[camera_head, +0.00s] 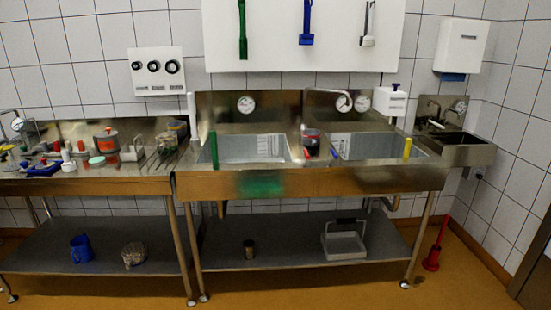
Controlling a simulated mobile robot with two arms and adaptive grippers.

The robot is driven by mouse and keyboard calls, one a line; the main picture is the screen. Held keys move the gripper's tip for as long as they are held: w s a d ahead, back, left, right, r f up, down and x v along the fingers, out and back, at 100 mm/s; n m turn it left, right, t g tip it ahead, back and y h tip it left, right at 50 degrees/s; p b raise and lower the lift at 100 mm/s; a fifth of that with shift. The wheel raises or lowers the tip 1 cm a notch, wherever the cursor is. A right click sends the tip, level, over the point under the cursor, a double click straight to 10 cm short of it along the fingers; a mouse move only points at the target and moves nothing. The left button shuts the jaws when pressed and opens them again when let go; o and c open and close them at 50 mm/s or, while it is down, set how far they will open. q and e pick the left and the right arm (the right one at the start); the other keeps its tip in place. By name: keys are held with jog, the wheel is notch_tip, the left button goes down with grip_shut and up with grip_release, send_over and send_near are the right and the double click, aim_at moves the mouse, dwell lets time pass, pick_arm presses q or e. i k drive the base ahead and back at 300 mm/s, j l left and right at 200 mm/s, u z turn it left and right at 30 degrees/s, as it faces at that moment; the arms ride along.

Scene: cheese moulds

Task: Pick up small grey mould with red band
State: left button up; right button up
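A round grey vessel with a wide orange-red band (106,143) stands on the left steel worktop, among other items. A smaller dark grey cup-like piece with some red near its rim (311,137) stands on the strip between the two sinks. Both are small in the head view, so I cannot tell for sure which is the small grey mould with red band. Neither of my grippers shows in this view.
The left worktop (150,182) is crowded with small items. Two sinks (240,150) lie to its right. A blue jug (81,249) and a white carrier (344,244) stand on the lower shelves. Orange floor shows in front, with a red-handled tool (433,258) at the right.

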aim_at(311, 137)
jog(key=i+j+z, duration=0.2)
jog(key=i, duration=0.25)
jog(key=i+j+z, duration=0.2)
jog(key=i, duration=0.25)
jog(key=u, duration=0.7)
jog(key=i+l+u, duration=0.2)
jog(key=l+u, duration=0.2)
jog(key=i+l+u, duration=0.1)
jog(key=l+u, duration=0.3)
jog(key=l, duration=0.2)
jog(key=l+u, duration=0.4)
jog(key=l, duration=0.15)
jog(key=i, duration=0.05)
